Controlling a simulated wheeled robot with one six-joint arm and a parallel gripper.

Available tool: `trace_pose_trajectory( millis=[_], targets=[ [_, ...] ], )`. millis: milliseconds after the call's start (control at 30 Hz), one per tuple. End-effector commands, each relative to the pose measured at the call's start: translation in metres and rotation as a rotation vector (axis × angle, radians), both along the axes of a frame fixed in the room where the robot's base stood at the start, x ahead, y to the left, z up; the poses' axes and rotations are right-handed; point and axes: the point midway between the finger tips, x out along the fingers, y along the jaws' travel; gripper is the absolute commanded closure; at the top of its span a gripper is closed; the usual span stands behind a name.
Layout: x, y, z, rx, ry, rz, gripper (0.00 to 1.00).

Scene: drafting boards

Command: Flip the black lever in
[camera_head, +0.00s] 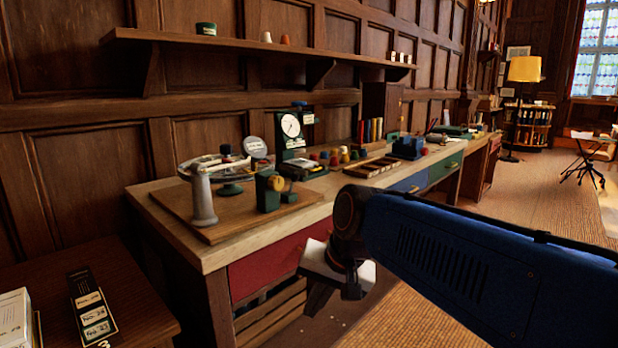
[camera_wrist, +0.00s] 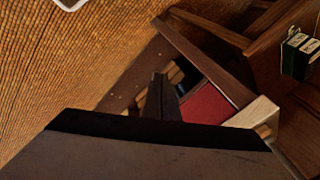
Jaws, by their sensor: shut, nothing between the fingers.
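I cannot make out a black lever for certain in either view. On the near end of the workbench (camera_head: 243,249), a wooden board (camera_head: 226,228) carries a grey post (camera_head: 202,200) and a small dark green device (camera_head: 268,192) with a yellowish round part. A dial instrument (camera_head: 291,127) with a white face stands behind them. My gripper (camera_head: 318,300) is shut and empty, in front of the bench's red drawer (camera_head: 262,268) and below the bench top, apart from the devices. In the wrist view my gripper (camera_wrist: 160,95) points toward the red drawer (camera_wrist: 206,108) and the floor.
A dark side table (camera_head: 137,300) with a black label holder (camera_head: 92,308) and a white box (camera_head: 14,318) stands at left. Books, a wooden tray (camera_head: 374,168) and a blue-grey device (camera_head: 408,147) occupy the bench farther back. Open carpet (camera_head: 455,285) lies right.

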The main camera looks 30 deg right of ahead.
Motion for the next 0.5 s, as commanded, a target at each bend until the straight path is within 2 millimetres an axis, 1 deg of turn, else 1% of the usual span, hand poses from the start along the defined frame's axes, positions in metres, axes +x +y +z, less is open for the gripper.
trace_pose_trajectory(
  millis=[100, 267, 500],
  targets=[
    [0.017, -0.008, 0.017, 0.114, 0.015, -0.171, 1.0],
    [0.039, -0.02, 0.041, 0.275, 0.032, -0.393, 1.0],
    [0.072, -0.047, 0.079, 0.524, 0.057, -0.709, 1.0]
  ],
)
